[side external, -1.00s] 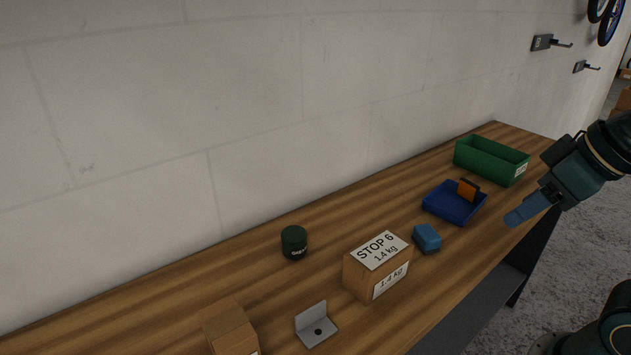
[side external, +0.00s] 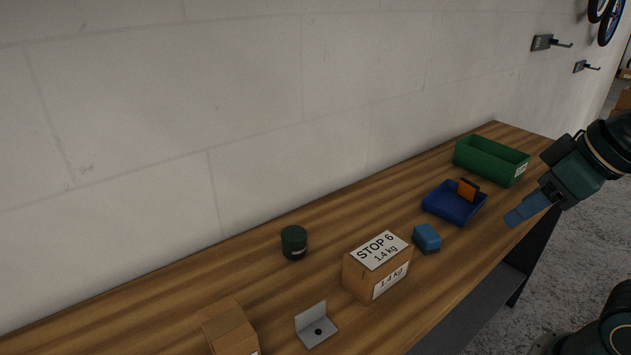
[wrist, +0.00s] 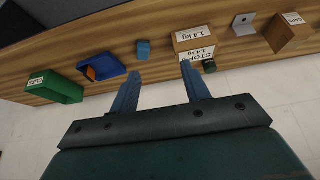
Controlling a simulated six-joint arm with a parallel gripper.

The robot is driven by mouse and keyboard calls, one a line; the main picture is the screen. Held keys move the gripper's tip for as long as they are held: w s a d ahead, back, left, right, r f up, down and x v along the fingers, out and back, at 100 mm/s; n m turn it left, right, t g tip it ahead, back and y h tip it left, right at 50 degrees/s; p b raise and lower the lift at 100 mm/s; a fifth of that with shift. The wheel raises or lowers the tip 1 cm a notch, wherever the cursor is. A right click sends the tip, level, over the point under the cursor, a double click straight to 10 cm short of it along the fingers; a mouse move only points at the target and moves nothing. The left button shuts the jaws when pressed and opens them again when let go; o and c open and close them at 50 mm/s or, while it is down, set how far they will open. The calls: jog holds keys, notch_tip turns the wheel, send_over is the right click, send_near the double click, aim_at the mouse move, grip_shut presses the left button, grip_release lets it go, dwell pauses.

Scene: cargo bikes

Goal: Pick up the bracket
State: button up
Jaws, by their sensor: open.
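The bracket (side external: 316,327) is a grey L-shaped metal piece with a dark hole. It stands on the wooden bench near its front edge, between two cardboard boxes. It also shows in the wrist view (wrist: 243,24) at the upper right. My gripper (side external: 517,217) is at the right of the side view, in front of the bench and well away from the bracket. In the wrist view its two blue fingers (wrist: 158,78) are apart with nothing between them.
A box marked STOP 6 (side external: 363,281) stands right of the bracket and another box (side external: 229,330) left of it. A dark green can (side external: 294,243), blue block (side external: 427,239), blue tray (side external: 435,211) with an orange item (side external: 467,190), and green bin (side external: 488,166) share the bench (side external: 180,281). A wall backs it.

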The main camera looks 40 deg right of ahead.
jog(key=shift+c, duration=1.2)
jog(key=n+g+y, duration=0.5)
jog(key=n, duration=1.3)
send_over(312, 308)
jog(key=d, duration=0.5)
notch_tip(312, 308, down, 8)
jog(key=shift+s+r, duration=0.15)
jog(key=shift+a, duration=0.1)
jog(key=shift+m+h, duration=0.3)
jog(key=shift+s+x, duration=0.2)
jog(key=shift+x, duration=4.1)
